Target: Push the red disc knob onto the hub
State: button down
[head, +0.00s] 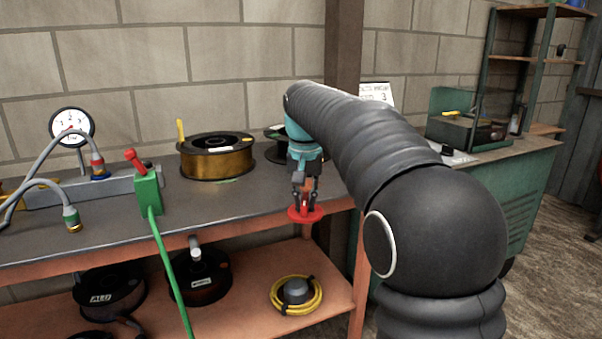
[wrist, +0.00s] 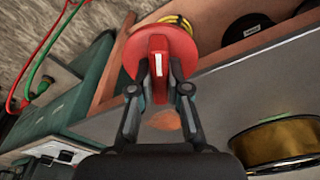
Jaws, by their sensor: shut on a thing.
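The red disc knob (head: 304,214) hangs below my gripper (head: 306,197), in front of the bench's front edge near its right end. In the wrist view the red disc knob (wrist: 178,52) shows its round face and a raised red grip bar with a white mark. My gripper (wrist: 159,80) is shut on that grip bar, one finger on each side. I cannot make out the hub for certain in either view. The disc hides what lies directly behind it in the wrist view.
The grey bench top (head: 240,205) carries a gold wire spool (head: 216,158), a green box with a red lever (head: 148,188) and a dial gauge (head: 72,125). On the lower shelf, yellow cable (head: 317,300) circles a grey round piece. A green cabinet (head: 520,200) stands right.

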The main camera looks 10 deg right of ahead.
jog(key=s+d+f+n, duration=0.1)
jog(key=s+f, duration=0.1)
jog(key=f, duration=1)
jog(key=s+d+f+n, duration=0.1)
jog(key=s+d+f, duration=0.1)
jog(key=f, duration=1)
jog(key=s+d+f, duration=0.2)
jog(key=f, duration=1)
jog(key=shift+s+n, duration=0.4)
jog(key=shift+d, duration=0.15)
